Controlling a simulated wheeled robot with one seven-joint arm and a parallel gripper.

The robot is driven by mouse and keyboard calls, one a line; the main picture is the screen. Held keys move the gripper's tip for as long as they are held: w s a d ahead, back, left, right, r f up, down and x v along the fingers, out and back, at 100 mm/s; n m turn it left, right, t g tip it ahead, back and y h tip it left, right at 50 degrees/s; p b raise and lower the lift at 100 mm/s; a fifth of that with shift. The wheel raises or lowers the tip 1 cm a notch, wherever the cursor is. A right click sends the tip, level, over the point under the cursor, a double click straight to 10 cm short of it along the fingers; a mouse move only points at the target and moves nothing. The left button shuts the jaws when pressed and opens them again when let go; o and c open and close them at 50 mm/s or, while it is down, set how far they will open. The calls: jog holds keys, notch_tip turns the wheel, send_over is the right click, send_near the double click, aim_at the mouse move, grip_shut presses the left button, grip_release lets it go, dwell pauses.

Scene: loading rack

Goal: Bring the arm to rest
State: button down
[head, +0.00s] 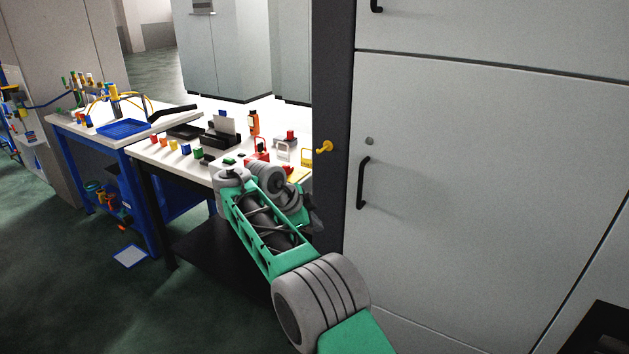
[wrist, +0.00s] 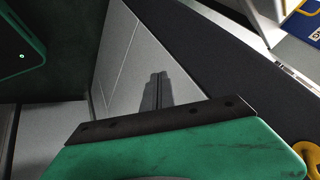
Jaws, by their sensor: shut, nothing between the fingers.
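My arm (head: 262,225) is green and grey in the head view. It reaches from the lower right up to the front of the white table, bent at its far end. My gripper (wrist: 158,80) shows in the wrist view as two dark grey fingers lying together, shut and empty. They stand out past the dark edge of a green housing, in front of a pale grey panel. In the head view the fingers are largely hidden behind the arm, beside the cabinet, and I cannot make them out clearly.
A tall grey cabinet (head: 470,190) with black handles fills the right, close to the arm. A yellow hook (head: 324,147) juts from its dark side. The white table (head: 160,165) holds several small coloured things. A blue-framed bench (head: 85,132) stands left. The green floor (head: 80,300) at lower left is open.

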jog(key=s+a+f+n+g+y, duration=0.15)
jog(key=a+f+n, duration=0.25)
jog(key=f+n, duration=0.75)
jog(key=s+f+n+g, duration=0.2)
jog(key=s+f+n, duration=0.3)
jog(key=s+f, duration=0.3)
jog(key=s+d+r+n+g+y, duration=0.1)
jog(key=s+d+r, duration=0.2)
jog(key=s, duration=0.6)
jog(key=s+d+r+n+y, duration=0.15)
jog(key=s+d, duration=0.25)
jog(key=s, duration=0.6)
jog(key=s+d+r+n+g+y, duration=0.1)
jog(key=s+d+r+y, duration=0.2)
jog(key=s, duration=0.6)
jog(key=w+d+r+m+t+h, duration=0.1)
jog(key=w+d+r+m+t, duration=0.1)
jog(key=r, duration=0.7)
jog(key=w+d+t, duration=0.1)
jog(key=d+t, duration=0.1)
jog(key=d, duration=0.1)
jog(key=shift+d+m, duration=0.4)
jog(key=c, duration=2.2)
grip_release()
